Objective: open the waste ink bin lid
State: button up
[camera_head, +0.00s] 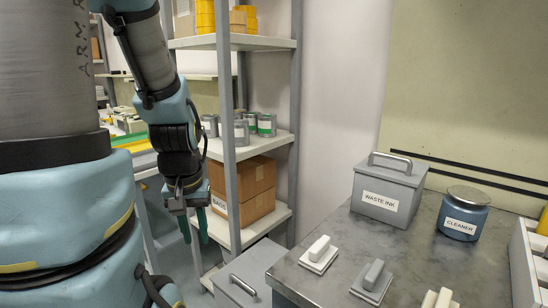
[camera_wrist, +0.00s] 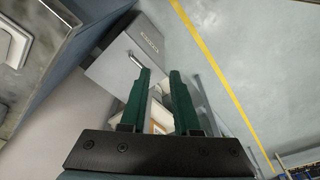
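The waste ink bin (camera_head: 388,207) is a grey box labelled "WASTE INK" on the counter in the head view. Its lid (camera_head: 392,174) lies shut on top and carries a metal bar handle (camera_head: 390,159). My gripper (camera_head: 195,236) hangs well to the left of the bin, in front of the shelving and clear of the counter. In the wrist view my gripper (camera_wrist: 160,72) shows two green fingers apart with nothing held between them. I cannot identify the waste ink bin in the wrist view.
The counter (camera_head: 335,235) also holds a blue cleaner jar (camera_head: 463,217) right of the bin and several handled blocks near the front. A lower grey box with a handle (camera_head: 245,285) stands left of the counter. A shelf post (camera_head: 229,140) stands near my arm.

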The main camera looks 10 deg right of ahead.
jog(key=shift+c, duration=0.8)
jog(key=shift+w+d, duration=0.25)
jog(key=shift+c, duration=0.7)
jog(key=w+d+n+b, duration=0.1)
jog(key=d+n, duration=0.1)
jog(key=d, duration=0.1)
jog(key=w+d+n+t+h+b, duration=0.1)
jog(key=w+d, duration=0.1)
jog(key=d, duration=0.1)
jog(key=w+d+n+t+h+b, duration=0.1)
jog(key=w+d+n, duration=0.1)
jog(key=d, duration=0.1)
jog(key=shift+w+d+r+n, duration=0.15)
jog(key=shift+d+r+n, duration=0.15)
jog(key=shift+r, duration=0.1)
grip_shut()
jog(key=n+t+h+b, duration=0.4)
jog(key=n+h+b, duration=0.3)
jog(key=n, duration=1.4)
send_near(389, 167)
jog(key=x, duration=0.3)
jog(key=shift+w+d+f, duration=0.15)
jog(key=shift+d+f, duration=0.1)
jog(key=shift+d, duration=0.05)
